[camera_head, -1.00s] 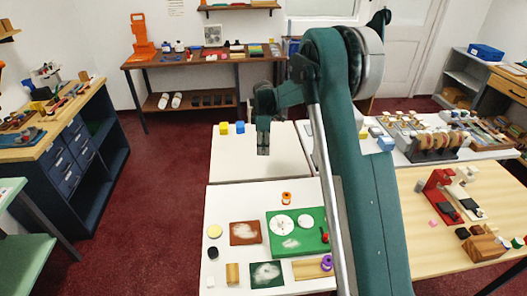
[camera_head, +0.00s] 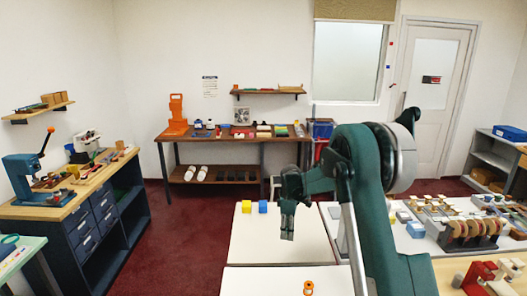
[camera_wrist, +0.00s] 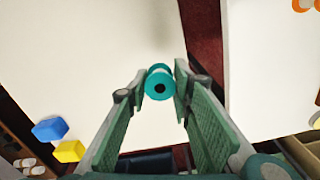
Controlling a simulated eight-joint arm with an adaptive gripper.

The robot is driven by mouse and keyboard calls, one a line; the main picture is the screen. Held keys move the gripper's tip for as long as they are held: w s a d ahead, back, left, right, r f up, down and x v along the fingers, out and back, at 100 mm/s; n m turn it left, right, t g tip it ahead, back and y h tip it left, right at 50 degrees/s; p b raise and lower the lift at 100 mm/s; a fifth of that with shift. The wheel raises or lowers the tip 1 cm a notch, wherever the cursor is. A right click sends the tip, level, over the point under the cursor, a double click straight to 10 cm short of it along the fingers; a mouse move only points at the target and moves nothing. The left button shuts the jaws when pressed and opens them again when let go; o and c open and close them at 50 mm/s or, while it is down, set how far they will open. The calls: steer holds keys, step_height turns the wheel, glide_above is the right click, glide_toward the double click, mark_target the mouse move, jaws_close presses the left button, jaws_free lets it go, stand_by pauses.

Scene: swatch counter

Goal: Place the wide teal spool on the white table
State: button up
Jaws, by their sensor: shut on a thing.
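My gripper (camera_wrist: 158,92) is shut on the teal spool (camera_wrist: 159,83), seen nearly end-on between the fingertips in the wrist view. In the head view my gripper (camera_head: 287,236) points down over the far white table (camera_head: 255,240), and the spool cannot be made out there. White tabletop (camera_wrist: 90,60) lies behind the spool in the wrist view. I cannot tell how high the spool is above it.
A yellow block (camera_head: 246,206) and a blue block (camera_head: 262,206) stand at the far table's back edge. An orange spool (camera_head: 308,287) stands on the near white table (camera_head: 245,283). A gap of red floor (camera_wrist: 205,45) separates the tables. The far table's middle is clear.

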steer(key=s+d+m, duration=0.3)
steer(key=s+m, duration=0.1)
steer(key=s, duration=0.1)
steer(key=s+d+f+m, duration=0.1)
steer(key=s+d+m, duration=0.2)
steer(key=s+m, duration=0.2)
steer(key=s+d+m, duration=0.3)
steer(key=s+m, duration=0.1)
steer(key=s, duration=0.1)
steer(key=shift+f+m+b, duration=0.25)
steer(key=shift+m+b, duration=0.05)
steer(key=shift+s+d+f+m, duration=0.1)
steer(key=shift+s+d+m, duration=0.25)
steer(key=shift+s+m, duration=0.3)
steer(key=d, duration=0.9)
steer(key=s+d, duration=0.1)
steer(key=d, duration=0.4)
steer(key=shift+d+r, duration=0.25)
steer(key=shift+d, duration=0.1)
steer(key=s+d, duration=0.7)
steer(key=d, duration=0.7)
steer(key=s+d+r+m, duration=0.1)
steer(key=s+d, duration=0.6)
steer(key=d, duration=0.7)
steer(key=s+d+b, duration=0.1)
steer(key=s+d, duration=0.6)
steer(key=d, duration=0.7)
steer(key=shift+d+r+m, duration=0.15)
steer(key=shift+r+m, duration=0.15)
steer(key=shift+m, duration=0.05)
